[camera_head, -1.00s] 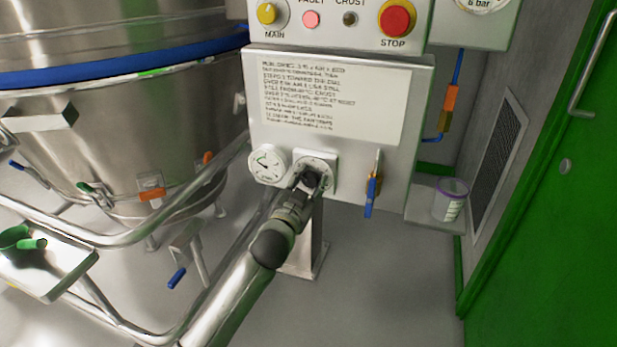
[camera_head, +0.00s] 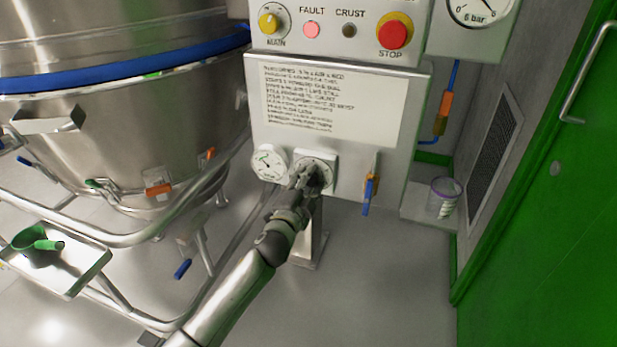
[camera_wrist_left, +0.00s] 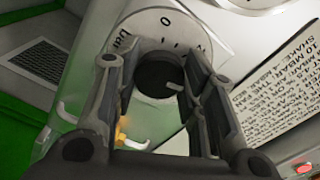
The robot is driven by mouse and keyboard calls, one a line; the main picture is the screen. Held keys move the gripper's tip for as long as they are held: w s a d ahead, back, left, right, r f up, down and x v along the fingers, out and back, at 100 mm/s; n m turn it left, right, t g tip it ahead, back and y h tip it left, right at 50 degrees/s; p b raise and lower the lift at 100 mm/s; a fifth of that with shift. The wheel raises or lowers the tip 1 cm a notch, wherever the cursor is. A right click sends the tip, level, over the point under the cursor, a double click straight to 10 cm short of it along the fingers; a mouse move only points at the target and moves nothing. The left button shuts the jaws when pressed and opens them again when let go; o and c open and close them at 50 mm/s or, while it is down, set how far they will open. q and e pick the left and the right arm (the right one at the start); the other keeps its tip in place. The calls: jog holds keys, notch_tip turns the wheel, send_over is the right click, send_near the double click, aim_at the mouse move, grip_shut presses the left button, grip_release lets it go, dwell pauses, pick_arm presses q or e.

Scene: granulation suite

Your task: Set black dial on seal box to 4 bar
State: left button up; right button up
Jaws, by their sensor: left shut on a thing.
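The seal box (camera_head: 345,75) is the pale panel with a printed text sheet. Its black dial (camera_wrist_left: 158,76) sits on a round white scale plate, with a pale pointer mark on its face. The plate also shows in the head view (camera_head: 327,161). My left gripper (camera_wrist_left: 160,66) has its two fingers on either side of the dial and is shut on it. It also shows in the head view (camera_head: 309,180), where it mostly hides the dial. Which scale figure the pointer meets I cannot tell. A small round gauge (camera_head: 269,163) is left of the dial. My right gripper is not in view.
A blue-handled valve (camera_head: 370,188) hangs right of the dial. Above are a yellow MAIN knob (camera_head: 270,20), a red STOP button (camera_head: 393,34) and a 6 bar gauge (camera_head: 478,8). A steel vessel (camera_head: 120,120) with rails fills the left. A white tub (camera_head: 444,197) stands right.

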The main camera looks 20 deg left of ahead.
pick_arm(q)
jog(key=shift+m+p, duration=0.45)
jog(key=shift+m, duration=1.15)
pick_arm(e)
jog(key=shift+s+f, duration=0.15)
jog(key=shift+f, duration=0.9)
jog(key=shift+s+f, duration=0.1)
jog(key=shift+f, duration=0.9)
pick_arm(q)
jog(key=o, duration=1)
jog(key=shift+s, duration=0.1)
jog(key=s, duration=1.1)
jog(key=shift+s+a, duration=0.2)
jog(key=shift+s, duration=0.2)
